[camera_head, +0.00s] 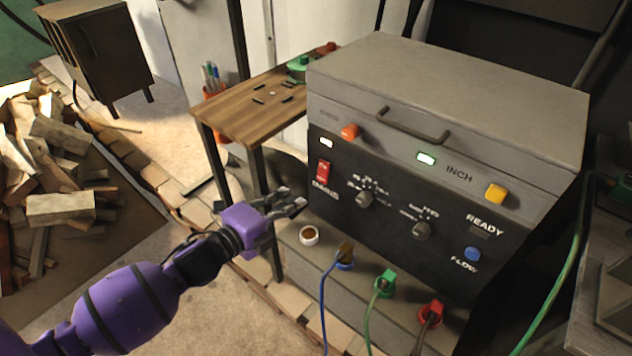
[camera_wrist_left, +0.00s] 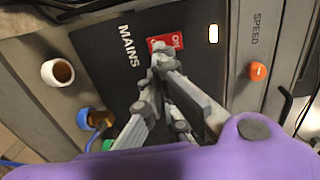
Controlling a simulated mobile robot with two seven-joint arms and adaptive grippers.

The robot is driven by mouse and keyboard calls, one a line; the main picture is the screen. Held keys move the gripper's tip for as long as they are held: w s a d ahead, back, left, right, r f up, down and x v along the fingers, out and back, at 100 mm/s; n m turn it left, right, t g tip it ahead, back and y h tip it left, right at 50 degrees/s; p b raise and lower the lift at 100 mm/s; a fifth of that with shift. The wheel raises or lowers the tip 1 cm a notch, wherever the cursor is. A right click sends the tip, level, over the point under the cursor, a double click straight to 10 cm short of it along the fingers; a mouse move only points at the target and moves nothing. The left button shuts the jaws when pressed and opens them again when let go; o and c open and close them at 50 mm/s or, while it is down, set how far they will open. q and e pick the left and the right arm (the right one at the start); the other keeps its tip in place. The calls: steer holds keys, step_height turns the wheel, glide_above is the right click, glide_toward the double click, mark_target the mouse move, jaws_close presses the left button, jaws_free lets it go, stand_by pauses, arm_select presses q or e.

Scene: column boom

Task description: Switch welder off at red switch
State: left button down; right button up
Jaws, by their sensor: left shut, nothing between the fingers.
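The welder (camera_head: 440,110) is a grey box with a black front panel. Its red switch (camera_head: 323,172) sits at the left of the panel, above a white label. In the left wrist view the red switch (camera_wrist_left: 166,42) shows beside the word MAINS, partly hidden by my fingertips. My left gripper (camera_head: 300,203) is shut and empty, just left of and below the red switch in the head view. In the left wrist view my left gripper (camera_wrist_left: 158,50) has its tips over the switch's edge; I cannot tell if they touch. My right gripper is not in view.
An orange knob (camera_head: 349,131), a yellow button (camera_head: 495,191) and a blue button (camera_head: 472,254) are on the welder. A small cup (camera_head: 309,235) and coloured plugs with cables (camera_head: 386,283) are below the panel. A wooden table (camera_head: 250,105) stands behind left.

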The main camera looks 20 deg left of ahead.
mark_target(324, 177)
arm_select(q)
steer(key=x, duration=1)
steer(key=shift+w+d, duration=0.15)
steer(key=shift+w, duration=0.1)
